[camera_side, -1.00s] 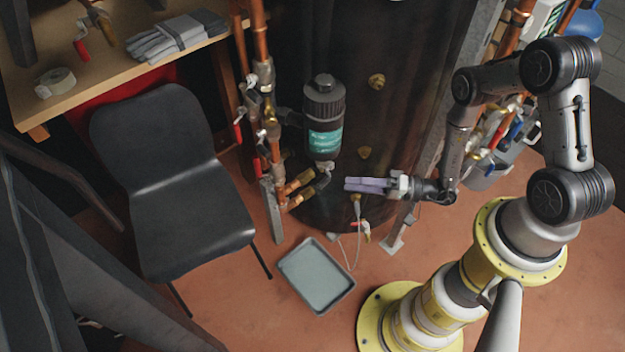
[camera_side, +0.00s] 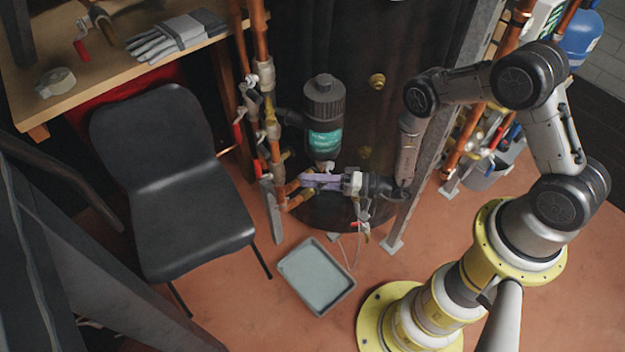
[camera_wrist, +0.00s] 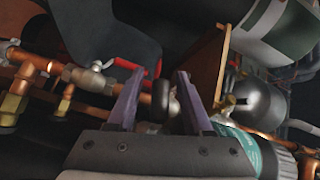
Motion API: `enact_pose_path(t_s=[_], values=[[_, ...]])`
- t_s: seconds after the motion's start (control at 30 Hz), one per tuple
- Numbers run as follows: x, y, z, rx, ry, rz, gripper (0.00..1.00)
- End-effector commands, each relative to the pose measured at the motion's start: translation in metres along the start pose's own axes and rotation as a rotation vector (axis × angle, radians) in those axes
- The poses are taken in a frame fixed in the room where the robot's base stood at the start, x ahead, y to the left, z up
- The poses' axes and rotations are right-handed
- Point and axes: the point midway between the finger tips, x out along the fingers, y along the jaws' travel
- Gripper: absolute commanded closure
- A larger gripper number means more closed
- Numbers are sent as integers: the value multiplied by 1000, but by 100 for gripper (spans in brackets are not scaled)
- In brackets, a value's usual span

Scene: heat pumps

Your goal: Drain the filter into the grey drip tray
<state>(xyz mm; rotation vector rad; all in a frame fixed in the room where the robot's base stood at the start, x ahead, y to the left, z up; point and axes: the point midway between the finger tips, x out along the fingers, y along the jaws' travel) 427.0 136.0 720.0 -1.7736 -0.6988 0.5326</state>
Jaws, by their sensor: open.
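The filter (camera_side: 324,118) is a dark canister with a ribbed top and a teal label, upright on the pipework in front of the dark tank. Its label end also shows at the lower right of the wrist view (camera_wrist: 245,148). The grey drip tray (camera_side: 316,276) lies on the floor below, to the front. My gripper (camera_side: 304,181) is just under the filter's lower end, its purple fingers pointing left. In the wrist view the fingers (camera_wrist: 155,85) are apart, with a dark rounded part and some metal between them. I cannot tell whether they touch it.
Copper pipes with brass fittings (camera_side: 270,130) and red-handled valves stand left of the filter. A black chair (camera_side: 185,190) is at the left. A wooden bench (camera_side: 100,70) holds gloves and a tape roll. A metal post (camera_side: 425,150) stands right. Floor around the tray is mostly clear.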

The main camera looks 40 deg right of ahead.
Motion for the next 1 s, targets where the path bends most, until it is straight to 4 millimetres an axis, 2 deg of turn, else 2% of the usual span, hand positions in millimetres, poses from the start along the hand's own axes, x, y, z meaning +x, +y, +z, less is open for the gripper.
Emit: enact_pose_path(t_s=[0.1, 0.13, 0.4, 0.67, 1.0], values=[[0, 0, 0, 0, 0, 0, 49], [0, 0, 0, 0, 0, 0, 53], [0, 0, 0, 0, 0, 0, 100], [0, 0, 0, 5, 1, -4, 100], [0, -13, -3, 171, 45, -154, 100]])
